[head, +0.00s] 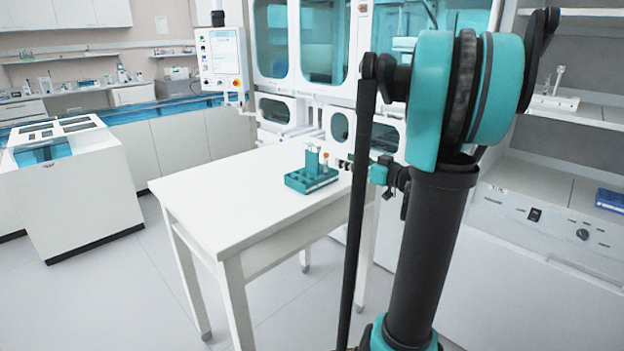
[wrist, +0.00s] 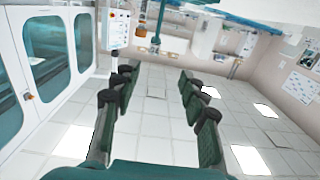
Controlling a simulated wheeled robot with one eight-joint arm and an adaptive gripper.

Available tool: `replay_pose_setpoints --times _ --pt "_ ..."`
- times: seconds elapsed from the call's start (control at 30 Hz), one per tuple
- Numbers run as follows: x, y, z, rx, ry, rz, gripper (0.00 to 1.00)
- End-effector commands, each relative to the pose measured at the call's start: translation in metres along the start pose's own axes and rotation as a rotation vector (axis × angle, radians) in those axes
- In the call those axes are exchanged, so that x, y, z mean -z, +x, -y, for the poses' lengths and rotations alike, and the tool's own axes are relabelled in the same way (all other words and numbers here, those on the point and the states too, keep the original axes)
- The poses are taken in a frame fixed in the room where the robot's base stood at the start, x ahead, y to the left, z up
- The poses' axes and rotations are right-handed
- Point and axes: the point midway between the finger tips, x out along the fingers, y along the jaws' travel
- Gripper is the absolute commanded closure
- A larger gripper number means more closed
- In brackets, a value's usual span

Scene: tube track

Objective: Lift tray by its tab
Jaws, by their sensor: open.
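A small teal tray (head: 300,186) with several compartments sits on the white table near its far right side in the head view. An upright teal piece, which looks like its tab (head: 312,161), stands up from the tray. A small tube (head: 325,163) stands upright in the tray beside it. My gripper (wrist: 158,78) shows in the wrist view with its two green-padded fingers wide apart and nothing between them. The tray is not in the wrist view.
The white table (head: 225,195) is otherwise clear. My arm stands to the right of the tray in the picture. A white cabinet with teal windows (head: 270,50) is behind the table. A white bench (head: 545,255) is at the right, and a white box unit (head: 75,190) at the left.

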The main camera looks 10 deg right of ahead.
Motion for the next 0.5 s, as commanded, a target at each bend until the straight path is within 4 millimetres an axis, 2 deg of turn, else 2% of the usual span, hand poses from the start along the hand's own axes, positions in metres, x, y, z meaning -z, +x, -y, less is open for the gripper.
replay_pose_setpoints --times 0.17,0.5 --pt "0.006 0.013 -0.005 -0.004 -0.016 -0.023 0.57" --pt "0.006 0.08 -0.005 -0.003 -0.014 -0.021 0.57"
